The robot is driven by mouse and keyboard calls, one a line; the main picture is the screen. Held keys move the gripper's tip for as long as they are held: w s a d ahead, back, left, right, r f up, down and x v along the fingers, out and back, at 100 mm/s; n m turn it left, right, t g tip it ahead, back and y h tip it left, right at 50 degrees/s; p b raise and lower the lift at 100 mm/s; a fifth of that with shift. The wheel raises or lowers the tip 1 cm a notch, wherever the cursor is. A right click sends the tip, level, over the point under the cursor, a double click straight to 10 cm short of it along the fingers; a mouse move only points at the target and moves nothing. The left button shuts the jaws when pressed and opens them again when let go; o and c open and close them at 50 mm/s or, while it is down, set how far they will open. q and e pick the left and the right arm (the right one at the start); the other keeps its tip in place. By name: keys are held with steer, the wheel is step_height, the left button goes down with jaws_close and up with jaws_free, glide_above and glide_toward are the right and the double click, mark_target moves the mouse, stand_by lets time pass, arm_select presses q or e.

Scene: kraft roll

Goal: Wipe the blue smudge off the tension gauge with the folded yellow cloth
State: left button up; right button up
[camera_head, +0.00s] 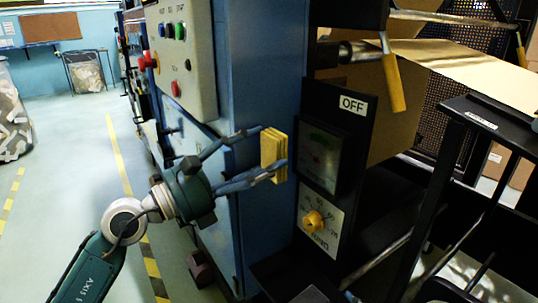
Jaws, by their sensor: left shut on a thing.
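My left gripper (271,149) is shut on the folded yellow cloth (272,154), which stands upright between its two fingers. The cloth is in front of the blue machine column, just left of the black panel. The tension gauge (319,158) appears to be the dark square window on that panel, below the OFF label. Its face is dim, with a greenish patch near the top. I cannot make out a blue smudge on it. The cloth looks apart from the gauge, with a small gap to its left. My right gripper is not in view.
A yellow knob (314,221) on a white dial plate sits below the gauge. A grey button box (181,55) is at upper left. A yellow-handled lever (392,82) hangs at upper right near the kraft paper (470,66). A black frame (470,125) stands at right. Open floor lies left.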

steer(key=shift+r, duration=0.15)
arm_select(q)
steer(key=shift+a, duration=0.1)
steer(key=shift+s+a, duration=0.2)
steer(key=shift+a, duration=0.05)
steer(key=shift+b+v, duration=0.3)
steer(key=shift+v, duration=0.85)
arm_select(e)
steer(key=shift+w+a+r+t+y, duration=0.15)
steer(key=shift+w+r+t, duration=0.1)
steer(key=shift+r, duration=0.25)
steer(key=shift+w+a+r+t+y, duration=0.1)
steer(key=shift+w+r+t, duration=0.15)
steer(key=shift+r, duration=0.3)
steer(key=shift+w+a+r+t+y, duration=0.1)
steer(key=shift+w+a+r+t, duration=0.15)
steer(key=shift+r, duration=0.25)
arm_select(q)
steer(key=shift+r, duration=0.2)
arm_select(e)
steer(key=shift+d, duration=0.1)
